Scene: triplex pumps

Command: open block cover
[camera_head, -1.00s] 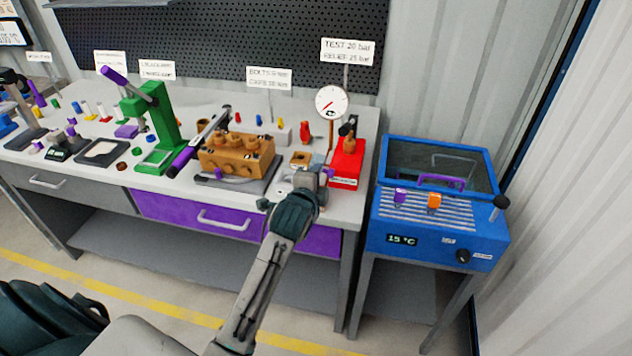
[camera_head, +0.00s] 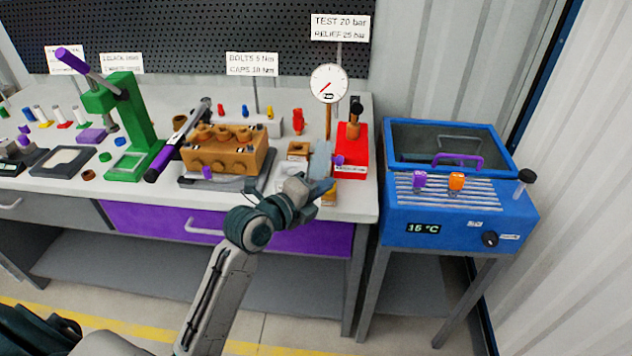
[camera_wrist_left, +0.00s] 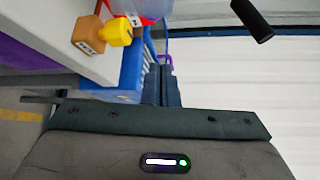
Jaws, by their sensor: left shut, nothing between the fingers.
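A tan pump block (camera_head: 226,157) with several round caps sits on a dark tray on the bench. A blue cabinet (camera_head: 462,208) stands right of the bench, showing 15 °C. Its framed, see-through cover (camera_head: 452,137) lies closed on top, with a purple handle (camera_head: 458,160) near its front edge. I cannot tell for sure which one the task calls the block. My left gripper (camera_head: 331,187) is shut and empty over the bench's front right edge, left of the cabinet and apart from the cover. The wrist view shows its dark fingers (camera_wrist_left: 170,88) together. My right gripper is not in view.
A red device (camera_head: 351,155) and a dial gauge (camera_head: 329,83) stand at the bench's right end. A green press (camera_head: 128,120) stands left. A black-knobbed lever (camera_head: 526,177) rises at the cabinet's right corner. A yellow-topped brown piece (camera_wrist_left: 90,35) shows in the wrist view.

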